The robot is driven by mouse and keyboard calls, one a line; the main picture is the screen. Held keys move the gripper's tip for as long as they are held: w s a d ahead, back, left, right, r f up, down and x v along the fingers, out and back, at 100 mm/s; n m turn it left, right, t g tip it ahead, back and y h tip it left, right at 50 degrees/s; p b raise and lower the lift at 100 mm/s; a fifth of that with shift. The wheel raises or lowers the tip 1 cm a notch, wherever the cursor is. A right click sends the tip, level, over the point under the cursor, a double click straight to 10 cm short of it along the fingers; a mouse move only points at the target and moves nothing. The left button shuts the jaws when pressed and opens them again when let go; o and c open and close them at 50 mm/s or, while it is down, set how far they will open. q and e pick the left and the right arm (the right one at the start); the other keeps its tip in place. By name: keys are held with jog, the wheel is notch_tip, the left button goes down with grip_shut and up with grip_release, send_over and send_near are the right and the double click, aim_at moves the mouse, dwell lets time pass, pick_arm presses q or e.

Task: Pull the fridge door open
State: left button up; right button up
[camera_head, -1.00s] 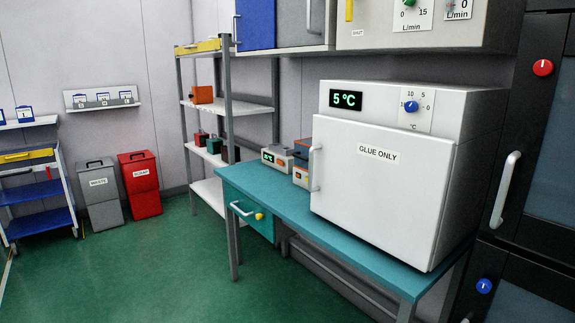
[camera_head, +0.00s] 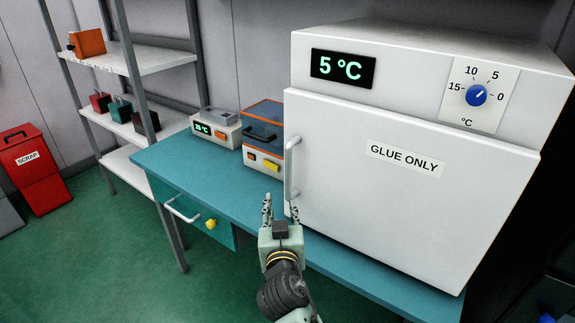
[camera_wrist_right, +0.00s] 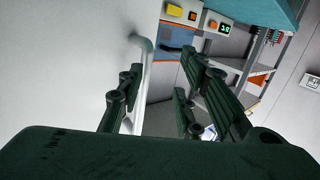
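The fridge (camera_head: 430,60) is a white box with a "5 °C" display and a blue dial. Its door (camera_head: 395,210), labelled "GLUE ONLY", is shut. The door handle (camera_head: 289,180) is a pale vertical bar on the door's left edge. My right gripper (camera_head: 280,208) is open at the handle's lower end. In the right wrist view, the handle (camera_wrist_right: 147,75) shows between the spread fingers of this gripper (camera_wrist_right: 165,85), closer to the left finger. I cannot tell whether they touch. My left gripper is out of view.
The fridge stands on a teal table (camera_head: 210,165) with a drawer handle (camera_head: 182,210) at its front. An orange-and-grey device (camera_head: 263,138) and a small display device (camera_head: 215,127) stand left of the handle. Shelves (camera_head: 150,60) and a red scrap bin (camera_head: 35,170) are further left.

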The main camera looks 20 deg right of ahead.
jog(key=m+t+h, duration=0.1)
send_near(288, 175)
jog(key=x, duration=0.4)
jog(key=p+x, duration=0.2)
jog(key=x, duration=0.4)
jog(key=shift+r+p, duration=0.1)
jog(key=shift+p, duration=0.2)
jog(key=shift+w+d, duration=0.2)
jog(key=shift+w, duration=0.15)
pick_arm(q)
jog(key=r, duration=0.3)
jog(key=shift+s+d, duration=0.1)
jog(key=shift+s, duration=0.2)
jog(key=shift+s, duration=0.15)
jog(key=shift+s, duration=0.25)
pick_arm(e)
grip_shut()
